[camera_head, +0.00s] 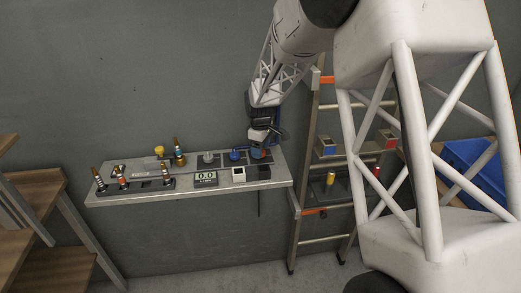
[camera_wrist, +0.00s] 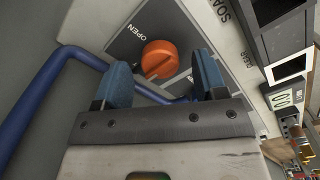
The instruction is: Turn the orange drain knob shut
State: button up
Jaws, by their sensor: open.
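The orange drain knob (camera_wrist: 160,59) is a round knob on a dark plate (camera_wrist: 128,42) in the wrist view, with the word OPEN printed to its left. My gripper (camera_wrist: 160,85) is open, with one blue finger on each side and slightly below the knob in the picture. Neither finger visibly touches the knob. The rest of the plate's lettering is partly hidden by the right finger.
The grey shelf (camera_head: 105,197) also carries a blue knob (camera_head: 235,155), a grey knob (camera_head: 208,158), a display (camera_head: 205,178) and several banded fittings at left. A blue pipe (camera_wrist: 38,95) runs beside the plate. A ladder (camera_head: 301,190) stands right of the shelf.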

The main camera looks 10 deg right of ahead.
jog(key=shift+r, duration=3.5)
jog(key=shift+s+r, duration=0.15)
jog(key=s+d+r+m+t, duration=0.1)
jog(key=s+r+m, duration=0.25)
jog(key=s, duration=0.75)
jog(key=s+d+r+m, duration=0.2)
jog(key=s+r, duration=0.3)
jog(key=s, duration=0.6)
jog(key=s+d+r+m+t, duration=0.1)
jog(key=s+r+m, duration=0.3)
jog(key=s, duration=0.6)
jog(key=s+f+m, duration=0.1)
jog(key=s+m, duration=0.1)
jog(key=s, duration=1.1)
jog(key=shift+d+t, duration=0.3)
jog(key=shift+d, duration=0.15)
jog(key=shift+w, duration=0.15)
